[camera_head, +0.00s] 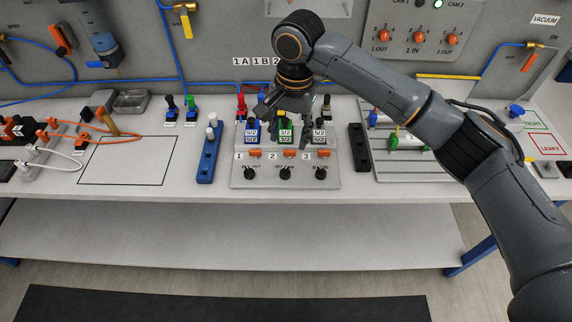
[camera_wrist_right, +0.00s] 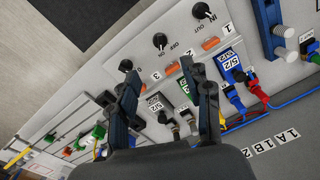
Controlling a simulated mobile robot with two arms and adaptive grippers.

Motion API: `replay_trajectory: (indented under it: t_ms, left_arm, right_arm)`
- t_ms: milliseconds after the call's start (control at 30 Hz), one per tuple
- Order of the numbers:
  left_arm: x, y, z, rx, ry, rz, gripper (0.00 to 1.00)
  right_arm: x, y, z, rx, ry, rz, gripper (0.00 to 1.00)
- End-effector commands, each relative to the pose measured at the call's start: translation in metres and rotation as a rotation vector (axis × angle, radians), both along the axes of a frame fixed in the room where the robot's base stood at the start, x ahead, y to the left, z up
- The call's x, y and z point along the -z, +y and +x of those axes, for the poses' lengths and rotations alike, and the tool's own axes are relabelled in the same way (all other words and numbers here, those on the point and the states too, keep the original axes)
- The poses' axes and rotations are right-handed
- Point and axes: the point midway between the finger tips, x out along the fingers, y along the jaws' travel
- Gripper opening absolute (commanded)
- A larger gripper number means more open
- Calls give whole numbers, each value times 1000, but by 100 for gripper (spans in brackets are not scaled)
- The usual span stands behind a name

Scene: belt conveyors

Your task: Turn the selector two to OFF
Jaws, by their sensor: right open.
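Selector two is a small round black knob (camera_head: 285,173) with a white pointer mark, the middle of three knobs along the front of the grey panel (camera_head: 240,183). It also shows in the right wrist view (camera_wrist_right: 160,41), with ON and OFF lettering beside it; I cannot tell its exact setting. My right gripper (camera_head: 287,118) is open and empty, fingers pointing down over the valve blocks, behind the knob row. In the right wrist view its fingertips (camera_wrist_right: 161,72) are spread apart, and the knob shows beyond them, untouched. My left gripper is out of view.
Selector one (camera_head: 249,173) and selector three (camera_head: 320,173) flank it. Orange rectangular parts (camera_head: 289,153) lie just behind the knobs. A blue rail (camera_head: 207,165) stands left of the panel and a black rail (camera_head: 359,150) right. The bench front is clear.

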Motion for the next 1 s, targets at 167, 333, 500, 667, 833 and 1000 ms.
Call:
replay_trajectory:
  t_ms: [167, 333, 500, 667, 833, 1000]
  left_arm:
    - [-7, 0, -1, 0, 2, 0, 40]
    - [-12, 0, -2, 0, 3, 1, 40]
    - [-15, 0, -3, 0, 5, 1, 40]
    - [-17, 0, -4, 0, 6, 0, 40]
    - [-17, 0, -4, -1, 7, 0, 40]
    - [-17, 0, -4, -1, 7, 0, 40]
  right_arm:
    - [37, 1, 0, 2, 4, -3, 49]
    - [73, 3, 1, 0, 3, -2, 49]
    - [101, 6, 1, -1, 1, -1, 49]
    - [116, 7, 2, -2, -1, 0, 49]
    - [120, 7, 2, -2, -1, 1, 49]
    - [120, 7, 2, -2, -1, 1, 49]
